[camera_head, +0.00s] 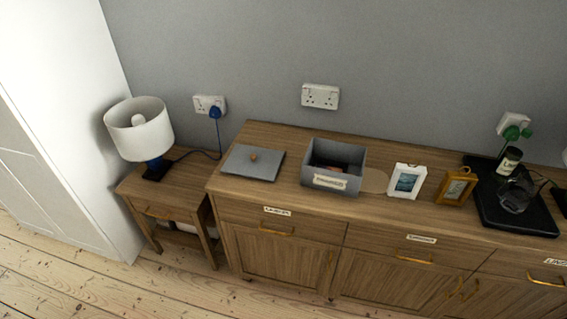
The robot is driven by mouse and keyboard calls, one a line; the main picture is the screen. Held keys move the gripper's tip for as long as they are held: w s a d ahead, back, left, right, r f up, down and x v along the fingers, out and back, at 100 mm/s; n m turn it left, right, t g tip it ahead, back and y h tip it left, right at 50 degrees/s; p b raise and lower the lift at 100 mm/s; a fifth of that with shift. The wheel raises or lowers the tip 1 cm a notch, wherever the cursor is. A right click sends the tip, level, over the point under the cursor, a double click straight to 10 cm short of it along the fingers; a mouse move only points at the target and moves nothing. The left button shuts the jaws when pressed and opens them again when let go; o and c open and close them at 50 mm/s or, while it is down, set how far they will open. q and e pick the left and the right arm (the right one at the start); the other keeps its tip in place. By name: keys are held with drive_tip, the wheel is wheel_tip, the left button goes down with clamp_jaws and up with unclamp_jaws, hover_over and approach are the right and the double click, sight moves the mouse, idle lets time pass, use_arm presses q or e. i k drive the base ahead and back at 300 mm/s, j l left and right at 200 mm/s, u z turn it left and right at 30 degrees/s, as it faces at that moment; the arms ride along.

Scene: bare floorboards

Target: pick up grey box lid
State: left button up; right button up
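The grey box lid (246,164) lies flat on the left end of the wooden sideboard's top. Something reddish and dark lies inside the box, too small to make out. Neither of my grippers is in the head view.
The sideboard (290,137) stands against a grey wall. Right of the box are a white photo frame (407,181), a wooden frame (456,187) and a black tray (490,211) with a jar and glass jug. A lamp (140,130) stands on a side table (178,180) at left. Floor in front is clear.

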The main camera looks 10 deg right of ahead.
sight(250, 161)
drive_tip(key=i+j, duration=0.9)
drive_tip(key=j, duration=0.15)
